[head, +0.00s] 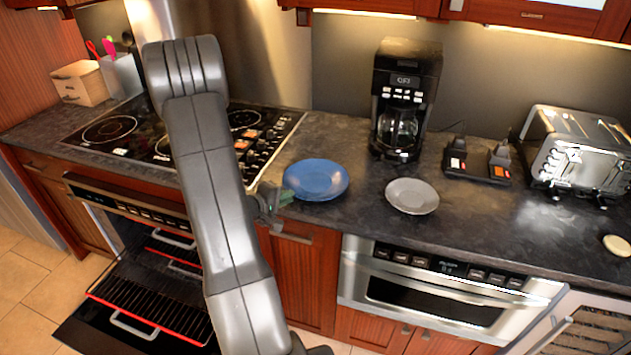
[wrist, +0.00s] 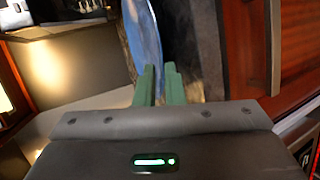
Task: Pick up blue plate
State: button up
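The blue plate (head: 316,180) lies on the dark countertop between the stove and a grey plate. My gripper (head: 287,197) is at the plate's left front edge in the head view, with its green fingers beside the rim. In the wrist view the blue plate (wrist: 147,38) shows edge-on as a narrow strip beyond the green fingertips of my gripper (wrist: 160,72). The fingers are close together with a narrow gap, and the rim reaches that gap. I cannot tell whether they press on the rim.
A grey plate (head: 412,196) lies to the right of the blue plate. A coffee maker (head: 405,95) stands behind, and a toaster (head: 578,155) is at the right. The stove (head: 115,130) is at the left, with an open oven (head: 150,300) below. The microwave drawer (head: 440,290) is under the counter.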

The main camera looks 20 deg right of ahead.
aim_at(297, 194)
jog(key=x, duration=0.4)
jog(key=shift+d+p, duration=0.15)
jog(key=shift+p, duration=0.15)
jog(key=shift+s, duration=0.1)
grip_shut()
